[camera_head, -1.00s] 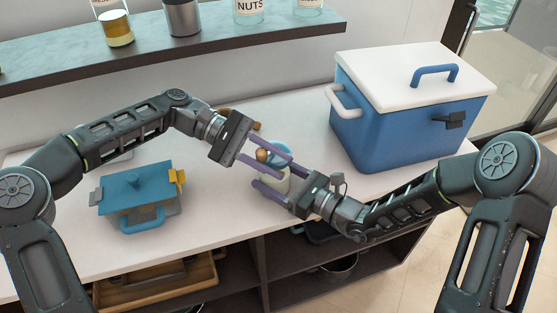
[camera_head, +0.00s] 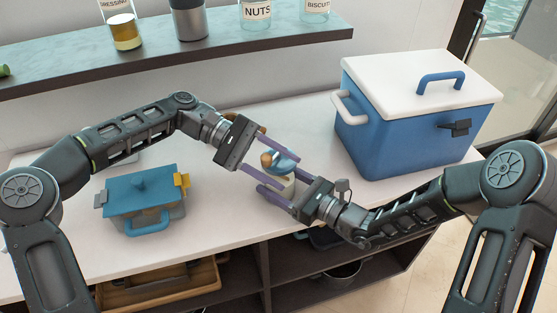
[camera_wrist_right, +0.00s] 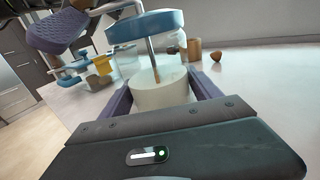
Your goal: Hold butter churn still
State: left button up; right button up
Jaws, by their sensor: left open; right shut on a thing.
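The butter churn has a pale cream body (camera_head: 289,186) and a blue top (camera_head: 285,163), with an orange-brown knob (camera_head: 267,159) beside the top. The fingers hide part of the churn.
A blue cooler (camera_head: 405,135) with a white lid stands at the right. A shelf (camera_head: 200,55) with jars runs along the back. Brown objects (camera_wrist_right: 195,50) stand behind the churn.

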pick_arm(q)
jog(key=n+t, duration=0.1)
jog(key=t, duration=0.1)
jog(key=d+n+t, duration=0.1)
jog(key=n, duration=0.1)
jog(key=d+n+t+h, duration=0.1)
jog(key=t, duration=0.1)
jog(key=shift+w+n+t, duration=0.15)
jog(key=shift+n+t, duration=0.15)
jog(key=s+a+r+n+t, duration=0.35)
jog(key=a+n+t, duration=0.2)
jog(key=a, duration=0.35)
jog(key=w+d+r+n+h, duration=0.1)
jog(key=w+d+r+n, duration=0.4)
jog(key=r+n, duration=0.3)
jog(key=shift+w+r+n+t, duration=0.35)
jog(key=shift+w+n, duration=0.45)
jog(key=shift+n, duration=1.15)
jog(key=shift+c, duration=0.2)
